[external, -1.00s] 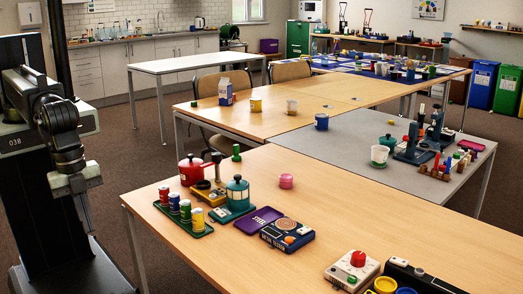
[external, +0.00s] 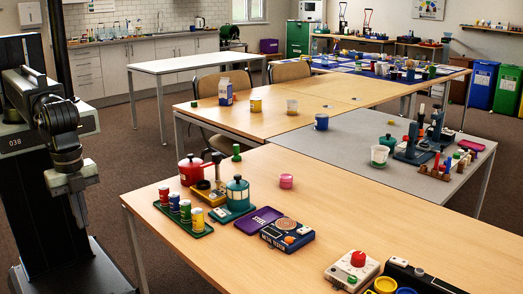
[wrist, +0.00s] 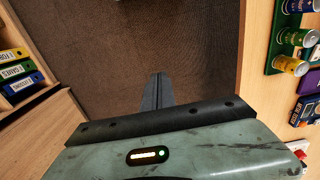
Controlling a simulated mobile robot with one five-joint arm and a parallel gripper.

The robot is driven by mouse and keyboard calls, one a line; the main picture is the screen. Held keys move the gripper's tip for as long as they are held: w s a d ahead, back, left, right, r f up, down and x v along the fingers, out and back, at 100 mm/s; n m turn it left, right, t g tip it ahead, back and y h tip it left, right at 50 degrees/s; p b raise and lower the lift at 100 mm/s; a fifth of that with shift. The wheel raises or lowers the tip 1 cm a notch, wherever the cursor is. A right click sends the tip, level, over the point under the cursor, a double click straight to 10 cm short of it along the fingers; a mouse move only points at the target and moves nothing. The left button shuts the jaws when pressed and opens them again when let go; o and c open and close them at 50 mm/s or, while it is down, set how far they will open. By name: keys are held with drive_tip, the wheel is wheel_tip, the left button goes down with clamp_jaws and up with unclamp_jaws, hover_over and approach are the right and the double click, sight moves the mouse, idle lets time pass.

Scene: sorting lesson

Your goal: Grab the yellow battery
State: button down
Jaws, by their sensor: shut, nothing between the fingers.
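My gripper (external: 84,224) hangs left of the table, over the floor and apart from the tray. In the wrist view its fingers (wrist: 158,78) are together, pointing at the brown carpet, with nothing between them.
The wooden table's (external: 300,190) left edge lies between my gripper and the tray. A shelf with binders (wrist: 18,70) is at the wrist view's left.

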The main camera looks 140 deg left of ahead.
idle(0.3)
drive_tip(key=c, duration=1.3)
unclamp_jaws()
